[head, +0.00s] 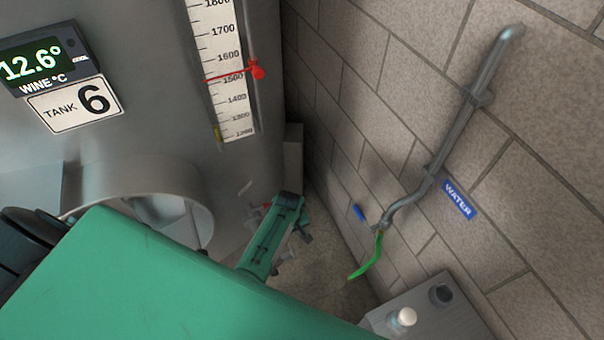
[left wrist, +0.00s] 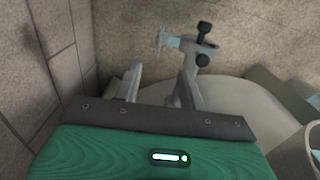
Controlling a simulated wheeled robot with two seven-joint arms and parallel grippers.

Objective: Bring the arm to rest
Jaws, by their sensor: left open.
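My left arm's green links come in from the lower left of the head view. My left gripper (head: 286,262) is small there, low in the corner between the tank and the brick wall, partly hidden by the green link. In the left wrist view my left gripper (left wrist: 160,76) shows two grey fingers standing apart, with nothing between them. A metal fitting with black knobs (left wrist: 204,29) appears just beyond the right finger; I cannot tell whether they touch. My right gripper is in neither view.
The steel tank (head: 150,50) with its round manway (head: 185,195) fills the left. A water pipe (head: 455,125) with a green hose (head: 368,262) runs down the brick wall. A grey box top (head: 420,315) bearing a white-capped item (head: 402,318) stands lower right.

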